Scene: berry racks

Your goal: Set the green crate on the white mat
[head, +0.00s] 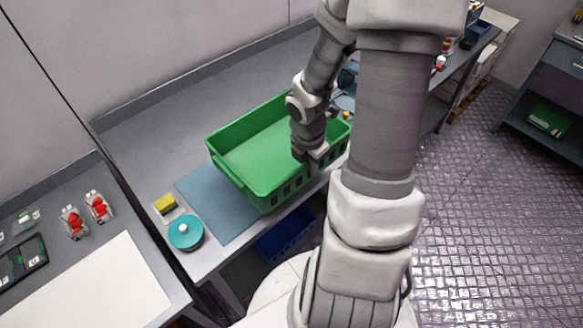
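The green crate (232,134) is at the front of the grey workbench, overlapping the right part of a blue-grey mat. It looks empty where its inside shows. I cannot tell whether it rests on the bench or is held slightly above it. My gripper (313,160) is at the crate's near long wall, right of its middle. Its fingers are too small and partly hidden to show whether they are closed on the wall. A plain white sheet, which looks like the white mat (97,290), lies flat on the separate table at lower left and is bare.
The blue-grey mat (212,199) has a teal round lidded pot (186,232) and a yellow block (164,203) to its left. Red-and-white items (98,206) and a dark tray (22,259) lie behind the white mat. A blue bin (285,236) is below the bench.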

